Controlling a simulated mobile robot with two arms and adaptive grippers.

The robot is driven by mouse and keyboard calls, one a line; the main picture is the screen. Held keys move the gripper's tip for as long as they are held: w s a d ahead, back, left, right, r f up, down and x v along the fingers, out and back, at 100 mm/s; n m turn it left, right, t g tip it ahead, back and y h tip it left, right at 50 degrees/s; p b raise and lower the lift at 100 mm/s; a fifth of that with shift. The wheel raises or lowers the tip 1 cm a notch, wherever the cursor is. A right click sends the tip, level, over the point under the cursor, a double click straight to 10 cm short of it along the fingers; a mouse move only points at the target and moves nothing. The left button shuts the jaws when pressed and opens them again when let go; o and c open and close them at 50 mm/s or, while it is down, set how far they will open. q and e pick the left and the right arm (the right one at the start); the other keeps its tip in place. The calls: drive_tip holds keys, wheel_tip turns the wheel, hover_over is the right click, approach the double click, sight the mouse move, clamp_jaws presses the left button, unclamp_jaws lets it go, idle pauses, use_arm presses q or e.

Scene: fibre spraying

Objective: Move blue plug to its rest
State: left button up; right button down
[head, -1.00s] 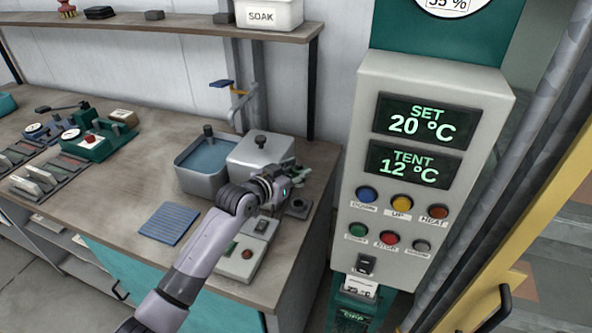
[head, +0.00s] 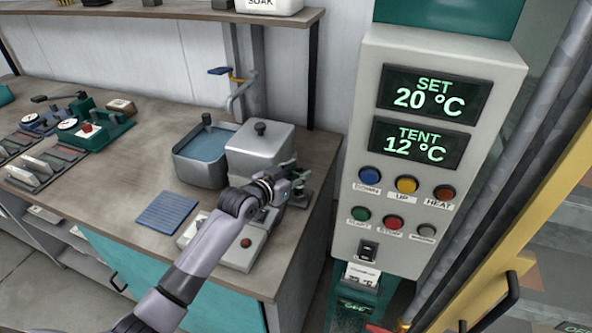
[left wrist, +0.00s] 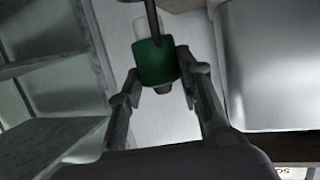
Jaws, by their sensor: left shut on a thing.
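My left gripper (head: 291,180) is beside the lidded metal box, over the right end of the bench. In the left wrist view the gripper (left wrist: 158,80) is shut on a green piece (left wrist: 156,62) with a pale part above it and a dark nub below. I cannot make out a blue plug, and cannot tell whether the green piece belongs to it. In the head view the fingertips and the held piece are small and partly hidden. My right gripper is not in view.
An open water basin (head: 205,158) and the lidded metal box (head: 262,150) stand behind my arm. A grey button unit (head: 240,252) and a blue ribbed mat (head: 167,213) are nearby. A control panel (head: 420,150) stands right of the bench.

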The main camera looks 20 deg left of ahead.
use_arm(q)
drive_tip(key=shift+f, duration=0.4)
idle(0.8)
drive_tip(key=shift+p, duration=0.55)
idle(0.7)
drive_tip(key=shift+f+b, duration=0.65)
drive_tip(key=shift+f, duration=0.4)
drive_tip(key=shift+r, duration=0.1)
drive_tip(key=shift+r+p, duration=0.55)
drive_tip(key=shift+p, duration=0.15)
drive_tip(key=shift+p, duration=0.55)
idle(1.3)
drive_tip(key=shift+f+b, duration=0.45)
drive_tip(key=shift+f, duration=0.1)
